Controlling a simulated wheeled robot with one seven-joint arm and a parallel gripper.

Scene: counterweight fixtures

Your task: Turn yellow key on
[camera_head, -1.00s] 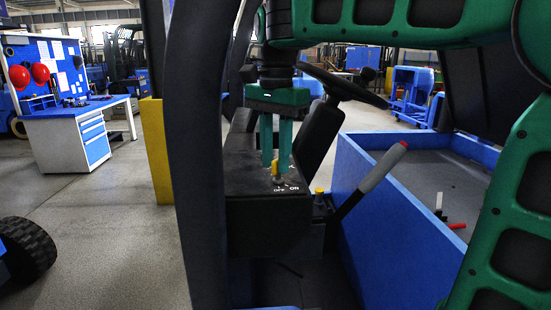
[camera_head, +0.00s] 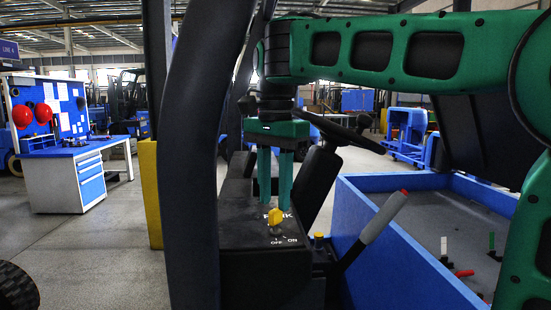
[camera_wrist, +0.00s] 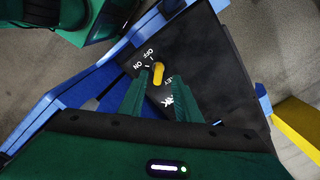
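The yellow key (camera_head: 275,217) stands on top of a black console (camera_head: 245,235), close to white ON and OFF lettering. In the wrist view the key (camera_wrist: 158,73) lies just beyond and between my fingertips, with the lettering beside it. I cannot tell for sure which label it points to. My gripper (camera_head: 275,205) is above and slightly behind the key, fingers pointing down. Its two green fingers (camera_wrist: 157,85) are apart with nothing held between them. The fingertips partly cover more white lettering on the console.
A lever with a grey grip (camera_head: 383,218) rises right of the console, beside a blue bin (camera_head: 375,205) holding small items. A steering wheel (camera_head: 340,132) is behind. A dark pillar (camera_head: 190,160) stands close on the left. A workbench (camera_head: 70,180) is farther left.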

